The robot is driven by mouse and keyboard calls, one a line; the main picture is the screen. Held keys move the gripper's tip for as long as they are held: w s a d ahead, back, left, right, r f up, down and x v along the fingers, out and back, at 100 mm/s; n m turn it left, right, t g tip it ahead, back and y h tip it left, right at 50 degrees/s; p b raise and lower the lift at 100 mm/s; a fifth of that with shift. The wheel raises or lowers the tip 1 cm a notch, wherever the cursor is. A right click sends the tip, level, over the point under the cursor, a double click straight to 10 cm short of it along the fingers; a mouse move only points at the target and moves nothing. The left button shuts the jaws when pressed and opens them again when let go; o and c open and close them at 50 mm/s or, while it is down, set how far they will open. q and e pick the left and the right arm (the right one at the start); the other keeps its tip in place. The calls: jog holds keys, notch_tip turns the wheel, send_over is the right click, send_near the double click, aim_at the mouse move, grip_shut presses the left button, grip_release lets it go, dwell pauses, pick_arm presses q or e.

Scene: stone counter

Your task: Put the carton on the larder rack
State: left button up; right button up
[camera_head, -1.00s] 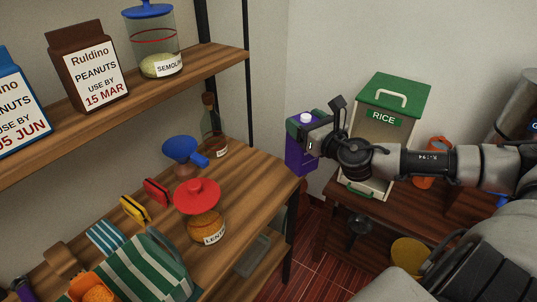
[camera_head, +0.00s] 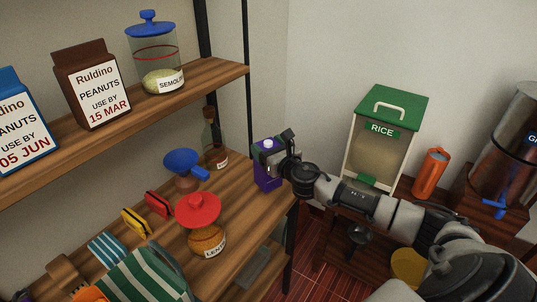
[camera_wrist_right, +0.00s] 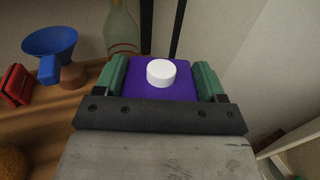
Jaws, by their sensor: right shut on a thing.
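The purple carton (camera_head: 265,177) with a white cap is upright in my right gripper (camera_head: 277,152), at the right end of the rack's lower wooden shelf (camera_head: 240,215). In the right wrist view the carton (camera_wrist_right: 161,88) sits between the green finger pads of the gripper (camera_wrist_right: 162,82). The carton's base appears at shelf level; I cannot tell whether it touches. The rack's upper shelf (camera_head: 150,108) holds peanut packets and a semolina jar. My left gripper is not in view.
A glass bottle (camera_head: 214,143), blue funnel (camera_head: 184,165) and red-lidded lentil jar (camera_head: 205,235) stand left of the carton. A black rack post (camera_head: 289,250) is close to my right arm. A rice bin (camera_head: 380,140) and orange canister (camera_head: 430,174) are at right.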

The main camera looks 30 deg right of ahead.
jog(key=shift+f, duration=1.25)
jog(key=o, duration=1.7)
jog(key=s+b, duration=0.2)
jog(key=s, duration=1)
jog(key=shift+s+b, duration=0.1)
jog(key=shift+b, duration=0.2)
